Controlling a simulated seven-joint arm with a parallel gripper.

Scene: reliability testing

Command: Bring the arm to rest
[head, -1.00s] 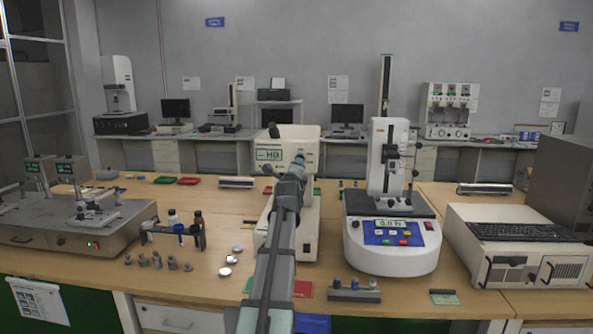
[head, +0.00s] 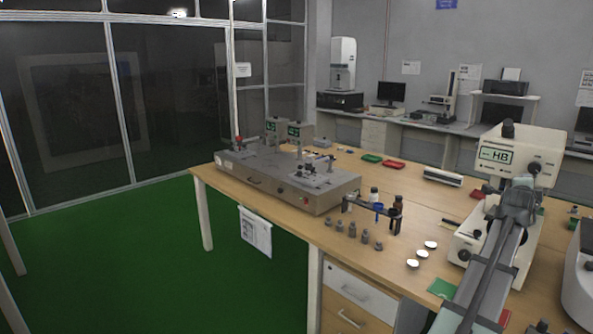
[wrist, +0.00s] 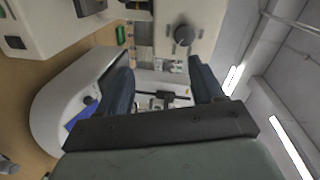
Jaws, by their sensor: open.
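My arm reaches up from the lower right of the head view, over the front of the bench. My gripper shows in the wrist view (wrist: 160,85), its two dark fingers spread apart with nothing between them. In the head view the fingers are hard to make out against the hardness tester (head: 510,155), a white machine with an HB display. The arm hides part of that machine's front. In the wrist view, a white test stand (wrist: 75,95) lies beyond the fingers, seen sideways.
The wooden bench (head: 300,232) carries a grey two-station machine (head: 285,178) at left. A small rack (head: 372,210) with bottles, several grey weights (head: 352,230) and white discs (head: 422,254) stand near the front edge. Green floor (head: 130,260) is open at left.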

